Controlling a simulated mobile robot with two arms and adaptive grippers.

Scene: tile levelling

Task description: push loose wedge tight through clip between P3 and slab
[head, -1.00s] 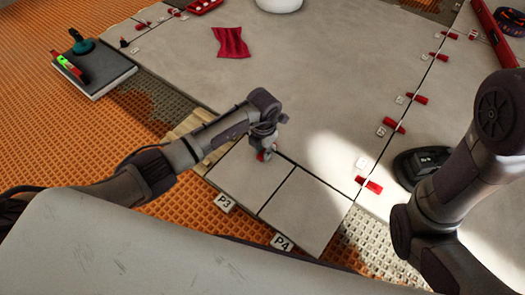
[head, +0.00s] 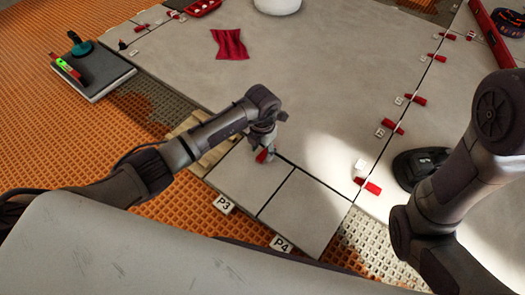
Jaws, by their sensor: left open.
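The tile P3 (head: 245,180) lies at the near edge of the big grey slab (head: 300,80), with a dark joint between them. Tile P4 (head: 306,214) lies to its right. My left gripper (head: 264,153) points down over the joint between P3 and the slab. It is open. A red wedge (head: 262,156) shows right at its fingertips, partly hidden by them; I cannot tell whether they touch. The clip there is hidden behind the gripper. My right arm comes in at the right, and its gripper is out of view.
Red wedges in white clips (head: 368,187) line the joint at right. A black round tool (head: 421,166) lies by my right arm. A red cloth (head: 229,44), a white bucket (head: 278,5) and a red tray (head: 203,7) lie farther back. A level rests on a grey tile stack (head: 97,72) at left.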

